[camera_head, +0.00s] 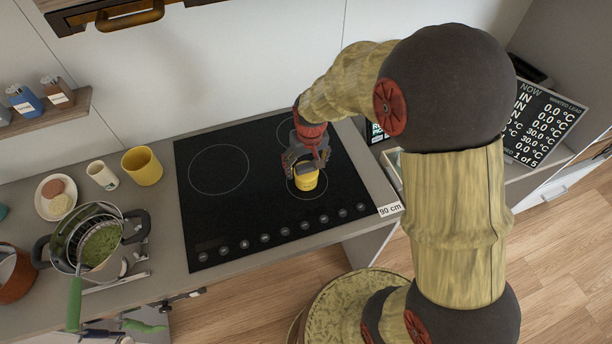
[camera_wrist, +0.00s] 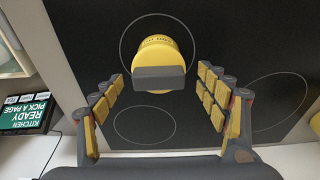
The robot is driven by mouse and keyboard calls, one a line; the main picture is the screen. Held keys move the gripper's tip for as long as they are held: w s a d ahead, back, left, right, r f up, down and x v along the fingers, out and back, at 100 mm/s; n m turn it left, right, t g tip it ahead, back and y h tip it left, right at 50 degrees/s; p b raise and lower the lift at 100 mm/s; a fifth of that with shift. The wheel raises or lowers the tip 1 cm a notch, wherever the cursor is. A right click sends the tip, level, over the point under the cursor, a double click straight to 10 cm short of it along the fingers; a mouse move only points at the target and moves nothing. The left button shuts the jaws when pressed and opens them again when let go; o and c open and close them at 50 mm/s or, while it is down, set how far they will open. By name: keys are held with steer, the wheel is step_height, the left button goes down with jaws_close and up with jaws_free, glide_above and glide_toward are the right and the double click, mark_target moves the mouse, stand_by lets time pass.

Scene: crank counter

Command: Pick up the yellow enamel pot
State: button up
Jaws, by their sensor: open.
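A small yellow pot (camera_head: 306,181) with dark lettering stands on the black hob, on its front right ring. It also shows in the wrist view (camera_wrist: 160,50), where a grey bar crosses its near side; I cannot tell whether the bar is a handle. My gripper (camera_head: 305,166) is over the pot with its fingers pointing down. In the wrist view my gripper (camera_wrist: 160,80) is open, with one padded finger to each side of the pot's near end. I see gaps between fingers and pot. The gripper hides part of the pot in the head view.
A larger yellow cup-like vessel (camera_head: 142,168) and a white mug (camera_head: 102,175) stand left of the hob (camera_head: 230,215). A pot with a strainer (camera_head: 96,243) and a plate (camera_head: 45,207) are further left. A dark display board (camera_head: 545,115) stands at right.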

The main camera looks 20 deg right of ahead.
mark_target(305, 172)
steer(key=f, duration=0.3)
steer(key=w+f+b, duration=0.1)
steer(key=f, duration=0.2)
steer(key=shift+w+d, duration=0.1)
steer(key=shift+c, duration=1.1)
steer(key=c, duration=1.4)
steer(key=shift+r, duration=0.2)
steer(key=shift+r, duration=0.25)
steer(key=r, duration=0.2)
steer(key=r+p, duration=0.1)
steer(key=shift+s+r, duration=0.2)
steer(key=shift+s, duration=0.05)
steer(key=s+r, duration=0.3)
steer(key=s, duration=0.1)
steer(key=s+r+p, duration=0.1)
steer(key=s+r, duration=0.2)
steer(key=s, duration=0.2)
steer(key=s+r, duration=0.2)
steer(key=s, duration=0.2)
steer(key=shift+s+d+r+p, duration=0.2)
steer(key=shift+s+r+p, duration=0.05)
steer(key=shift+r+p, duration=0.15)
